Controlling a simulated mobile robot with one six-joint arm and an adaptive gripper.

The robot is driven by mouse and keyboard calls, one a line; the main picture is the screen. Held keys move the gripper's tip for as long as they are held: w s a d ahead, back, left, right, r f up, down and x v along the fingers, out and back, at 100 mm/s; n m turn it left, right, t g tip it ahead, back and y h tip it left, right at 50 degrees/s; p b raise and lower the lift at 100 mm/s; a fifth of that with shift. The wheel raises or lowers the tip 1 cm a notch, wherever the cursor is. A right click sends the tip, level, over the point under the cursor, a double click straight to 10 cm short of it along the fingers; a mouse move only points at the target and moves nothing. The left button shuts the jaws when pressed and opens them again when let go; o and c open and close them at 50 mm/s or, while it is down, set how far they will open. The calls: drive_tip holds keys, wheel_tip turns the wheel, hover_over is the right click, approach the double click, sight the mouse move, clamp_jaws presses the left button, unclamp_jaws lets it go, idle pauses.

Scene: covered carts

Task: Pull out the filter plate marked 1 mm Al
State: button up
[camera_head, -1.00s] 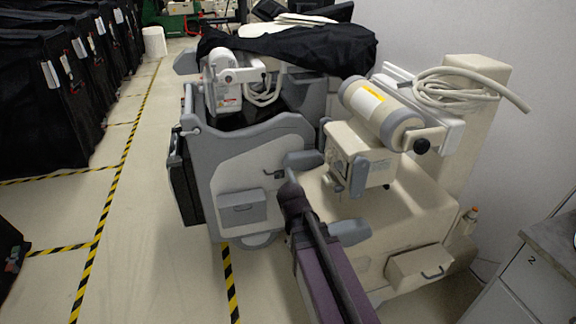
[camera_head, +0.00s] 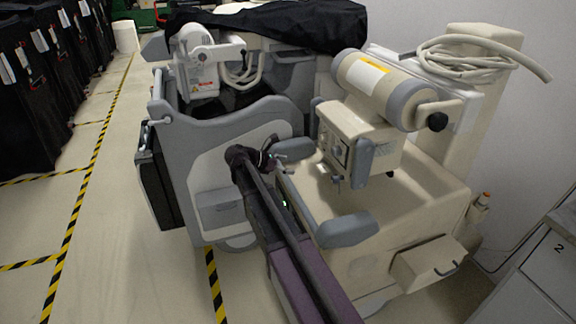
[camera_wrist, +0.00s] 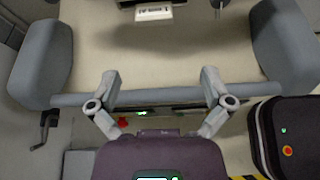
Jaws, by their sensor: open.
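The cream tube head (camera_head: 358,150) of the X-ray unit faces my gripper in the head view. In the wrist view a small white plate (camera_wrist: 153,14) with dark lettering sticks out at the top edge. The lettering is too small to read surely, so I cannot tell whether it is the 1 mm Al plate. My gripper (camera_wrist: 160,83) is open and empty, its two fingers spread wide below the plate and apart from it. In the head view my gripper (camera_head: 274,157) is left of the tube head, partly hidden behind my arm.
Grey pads (camera_head: 347,230) flank the unit's cream base. A grey cart (camera_head: 226,130) under black cloth stands close on the left. A drawer (camera_head: 428,262) juts from the base at the right. Black covered carts (camera_head: 30,95) line the far left, with clear floor between.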

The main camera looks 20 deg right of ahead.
sight(321, 168)
drive_tip(key=shift+w+a+r, duration=0.15)
drive_tip(key=shift+w+r, duration=0.05)
drive_tip(key=shift+w, duration=0.25)
drive_tip(key=shift+d+f, duration=0.15)
drive_tip(key=shift+d, duration=0.05)
drive_tip(key=b+x, duration=0.2)
drive_tip(key=x, duration=0.4)
drive_tip(key=b+x, duration=0.3)
drive_tip(key=x, duration=0.4)
drive_tip(key=shift+w+d, duration=0.1)
drive_tip(key=shift+d, duration=0.3)
drive_tip(key=c, duration=1)
drive_tip(key=shift+a, duration=0.1)
drive_tip(key=shift+a, duration=2.1)
drive_tip(key=shift+a, duration=0.3)
